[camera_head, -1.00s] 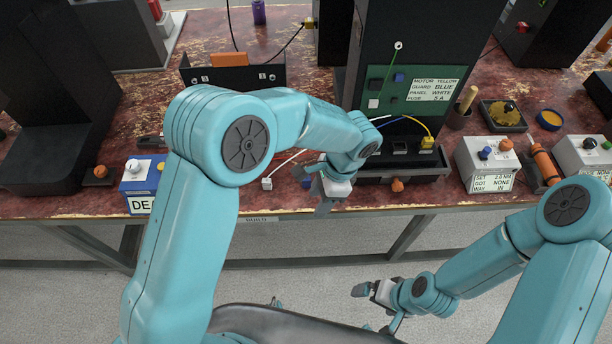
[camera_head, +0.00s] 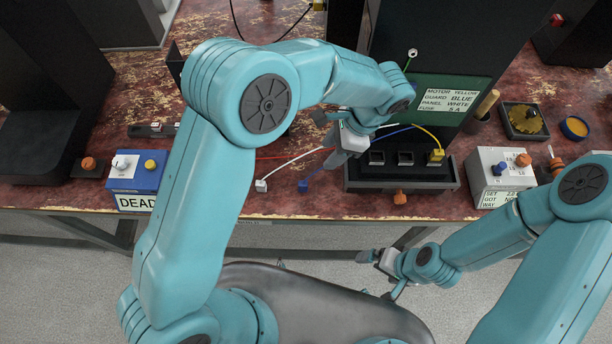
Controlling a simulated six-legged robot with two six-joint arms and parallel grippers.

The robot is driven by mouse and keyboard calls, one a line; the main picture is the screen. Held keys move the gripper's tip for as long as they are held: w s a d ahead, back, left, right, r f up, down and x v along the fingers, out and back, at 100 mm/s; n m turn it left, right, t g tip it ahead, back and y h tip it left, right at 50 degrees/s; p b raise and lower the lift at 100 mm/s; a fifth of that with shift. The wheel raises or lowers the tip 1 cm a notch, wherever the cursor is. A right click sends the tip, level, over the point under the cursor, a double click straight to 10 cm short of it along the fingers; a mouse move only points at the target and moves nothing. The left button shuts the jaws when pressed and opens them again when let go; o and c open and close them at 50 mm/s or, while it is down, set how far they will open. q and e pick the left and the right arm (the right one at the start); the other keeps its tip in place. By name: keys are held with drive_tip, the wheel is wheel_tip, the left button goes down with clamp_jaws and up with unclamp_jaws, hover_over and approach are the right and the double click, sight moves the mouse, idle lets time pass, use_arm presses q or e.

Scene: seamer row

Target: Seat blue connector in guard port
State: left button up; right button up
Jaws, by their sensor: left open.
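The blue connector (camera_head: 303,186) lies on the worn red bench near its front edge, on the end of a blue wire. The white connector (camera_head: 261,185) lies to its left on a white wire. The yellow connector (camera_head: 437,155) sits in the rightmost port of the dark port box. Two ports, left (camera_head: 376,157) and middle (camera_head: 405,157), look empty. My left gripper (camera_head: 330,139) is open and empty, above and to the right of the blue connector. My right gripper (camera_head: 370,257) is in front of the bench, low and away from the connectors; its jaw opening is unclear.
A green panel label (camera_head: 451,97) reads motor yellow, guard blue, panel white, fuse 5 A. An orange knob (camera_head: 400,197) is on the box front. A blue DEAD box (camera_head: 136,180) stands left; a white SET box (camera_head: 497,178) stands right. Loose wires cross the bench.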

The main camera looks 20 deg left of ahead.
use_arm(q)
drive_tip(key=p, duration=0.1)
hover_over(303, 183)
drive_tip(key=d, duration=0.2)
wheel_tip(303, 183, down, 10)
drive_tip(key=shift+w+d+f, duration=0.15)
drive_tip(key=shift+f, duration=0.05)
drive_tip(key=x, duration=0.1)
drive_tip(key=p+x, duration=0.1)
drive_tip(key=x, duration=0.2)
drive_tip(key=shift+w+p, duration=0.25)
drive_tip(key=shift+p, duration=0.05)
drive_tip(key=shift+s+f, duration=0.15)
drive_tip(key=shift+f, duration=0.25)
drive_tip(key=shift+c, duration=0.3)
drive_tip(key=c, duration=0.5)
clamp_jaws()
